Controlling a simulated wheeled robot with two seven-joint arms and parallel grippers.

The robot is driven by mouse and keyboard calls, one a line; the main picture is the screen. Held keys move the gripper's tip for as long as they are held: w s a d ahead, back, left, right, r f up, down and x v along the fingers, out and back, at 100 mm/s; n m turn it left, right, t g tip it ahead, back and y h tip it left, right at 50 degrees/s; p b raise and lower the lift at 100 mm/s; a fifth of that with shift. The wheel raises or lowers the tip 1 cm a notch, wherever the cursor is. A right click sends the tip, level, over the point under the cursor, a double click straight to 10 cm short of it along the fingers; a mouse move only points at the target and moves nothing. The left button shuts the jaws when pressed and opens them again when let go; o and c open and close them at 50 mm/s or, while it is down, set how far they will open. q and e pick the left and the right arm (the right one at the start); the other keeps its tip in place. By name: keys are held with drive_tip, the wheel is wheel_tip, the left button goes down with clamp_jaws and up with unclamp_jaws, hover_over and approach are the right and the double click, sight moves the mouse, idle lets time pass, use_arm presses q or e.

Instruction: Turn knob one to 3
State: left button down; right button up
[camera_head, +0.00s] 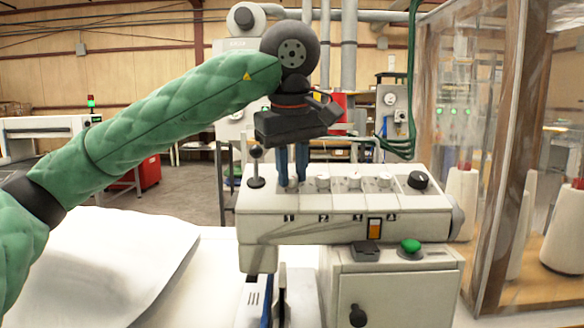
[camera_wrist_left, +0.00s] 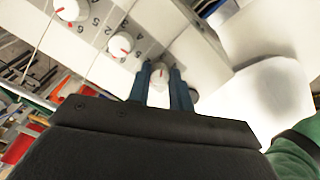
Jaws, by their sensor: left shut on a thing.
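My left gripper (camera_head: 292,183) reaches down to the left end of the white control panel's (camera_head: 345,202) sloping top. Its two blue fingers are shut on knob one, the leftmost knob, which they mostly hide in the head view. In the left wrist view, knob one (camera_wrist_left: 160,72) is a white knob with a red mark, between the tips of my left gripper (camera_wrist_left: 160,70). The number it points to cannot be read. More white knobs (camera_head: 322,181) stand to the right in a row. Printed numbers show beside the knobs in the wrist view. My right gripper is not in view.
A lever with a black ball (camera_head: 256,153) stands just left of the fingers. A black knob (camera_head: 418,180) is at the panel's right end. A green button (camera_head: 410,246) sits below. A clear-walled cabinet with white cones (camera_head: 459,205) stands at right. A white sheet (camera_head: 110,250) lies at left.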

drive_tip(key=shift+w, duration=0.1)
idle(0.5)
use_arm(q)
drive_tip(key=c, duration=1.4)
unclamp_jaws()
drive_tip(key=shift+c, duration=0.2)
drive_tip(key=shift+o, duration=0.9)
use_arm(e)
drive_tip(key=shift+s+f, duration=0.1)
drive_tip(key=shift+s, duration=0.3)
